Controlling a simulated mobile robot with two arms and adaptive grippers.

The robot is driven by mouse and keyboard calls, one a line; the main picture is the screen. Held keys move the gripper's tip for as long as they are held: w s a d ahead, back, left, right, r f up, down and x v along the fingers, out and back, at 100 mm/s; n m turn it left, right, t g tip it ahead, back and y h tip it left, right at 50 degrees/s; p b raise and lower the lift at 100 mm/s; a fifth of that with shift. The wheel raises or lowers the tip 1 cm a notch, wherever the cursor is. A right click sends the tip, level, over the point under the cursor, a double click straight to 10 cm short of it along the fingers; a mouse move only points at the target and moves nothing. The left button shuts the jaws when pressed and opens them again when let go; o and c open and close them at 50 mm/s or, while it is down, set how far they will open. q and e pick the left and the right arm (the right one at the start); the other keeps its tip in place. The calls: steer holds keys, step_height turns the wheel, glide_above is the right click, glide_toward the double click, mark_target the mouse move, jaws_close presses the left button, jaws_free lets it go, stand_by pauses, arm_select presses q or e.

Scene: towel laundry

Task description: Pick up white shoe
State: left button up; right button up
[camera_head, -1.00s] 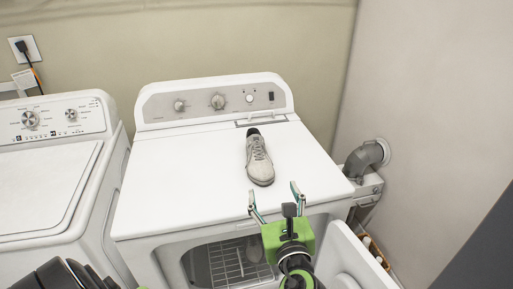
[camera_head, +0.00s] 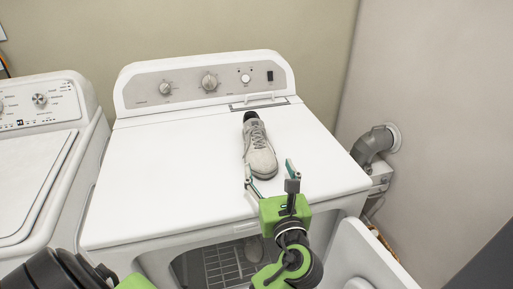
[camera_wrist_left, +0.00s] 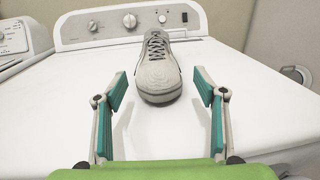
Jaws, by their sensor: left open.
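The white shoe (camera_head: 258,150), greyish white with laces, lies upright on top of the white dryer (camera_head: 170,165), its toe toward me. It also shows in the left wrist view (camera_wrist_left: 158,72), straight ahead. My left gripper (camera_head: 268,168) is open and empty, with its fingertips close to the toe, one toward each side. In the left wrist view my left gripper (camera_wrist_left: 160,84) has its fingers spread wide, with the toe centred between the tips and no visible contact. My right gripper is not in view.
The dryer's control panel (camera_head: 205,84) rises behind the shoe. The open dryer door (camera_head: 365,258) is at lower right; a wire rack (camera_head: 222,266) and a pale object (camera_head: 254,248) show inside. A washer (camera_head: 35,180) stands left, a vent pipe (camera_head: 372,145) right. The dryer top around the shoe is clear.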

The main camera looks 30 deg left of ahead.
mark_target(263, 154)
arm_select(q)
steer(key=x, duration=0.6)
steer(key=shift+w+a, duration=0.1)
steer(key=shift+a, duration=0.05)
steer(key=shift+w+a+r, duration=0.1)
steer(key=shift+w+a, duration=0.15)
steer(key=shift+a, duration=0.15)
steer(key=x, duration=0.3)
steer(key=shift+w+a+p, duration=0.1)
steer(key=shift+a+p, duration=0.3)
steer(key=shift+w+a, duration=0.2)
steer(key=shift+w, duration=0.05)
steer(key=c, duration=1.6)
